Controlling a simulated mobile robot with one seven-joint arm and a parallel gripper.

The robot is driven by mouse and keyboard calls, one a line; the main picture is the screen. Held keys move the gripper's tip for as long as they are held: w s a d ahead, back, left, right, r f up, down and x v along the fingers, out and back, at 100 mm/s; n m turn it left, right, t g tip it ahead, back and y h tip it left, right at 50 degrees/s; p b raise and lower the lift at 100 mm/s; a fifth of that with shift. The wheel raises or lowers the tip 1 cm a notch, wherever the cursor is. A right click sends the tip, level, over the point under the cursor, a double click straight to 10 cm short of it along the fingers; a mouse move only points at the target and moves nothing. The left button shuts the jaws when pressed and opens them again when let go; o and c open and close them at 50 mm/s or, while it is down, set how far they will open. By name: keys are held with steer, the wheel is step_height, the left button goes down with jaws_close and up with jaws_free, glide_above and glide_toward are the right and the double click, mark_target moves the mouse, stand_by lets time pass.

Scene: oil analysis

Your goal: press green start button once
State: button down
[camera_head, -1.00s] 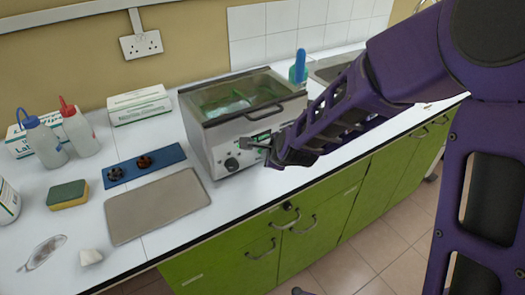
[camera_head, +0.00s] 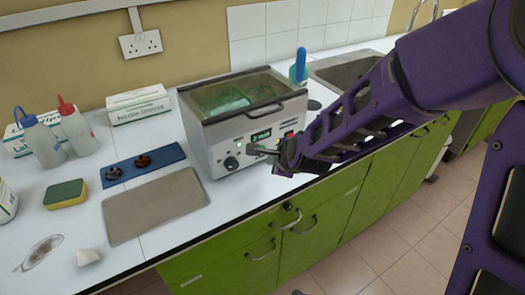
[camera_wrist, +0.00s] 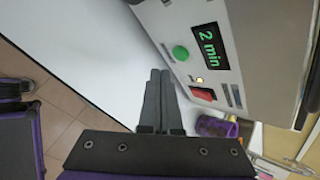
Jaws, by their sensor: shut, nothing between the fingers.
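The machine is a metal bath (camera_head: 222,135) with a clear lid on the white bench. In the wrist view, its front panel (camera_wrist: 184,22) has a round green button (camera_wrist: 180,53) beside a lit display (camera_wrist: 208,45) reading "2 min". A red switch (camera_wrist: 203,94) and a small lit lamp (camera_wrist: 200,80) are near them. My gripper (camera_wrist: 160,72) is shut and empty, its tips lower left of the green button in that view and seemingly apart from it. In the head view my gripper (camera_head: 256,150) is in front of the panel, below the display (camera_head: 260,136); the button is not clear there.
A dark knob (camera_head: 231,163) is on the panel's left. A grey tray (camera_head: 155,207), blue mat (camera_head: 143,166), sponge (camera_head: 66,194) and wash bottles (camera_head: 76,130) are left of the bath. A blue-topped bottle (camera_head: 299,68) and sink (camera_head: 345,68) are right.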

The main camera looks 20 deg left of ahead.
steer(key=shift+s+d, duration=0.6)
steer(key=shift+d, duration=0.15)
steer(key=shift+s+d+p, duration=0.35)
steer(key=shift+s+d, duration=0.2)
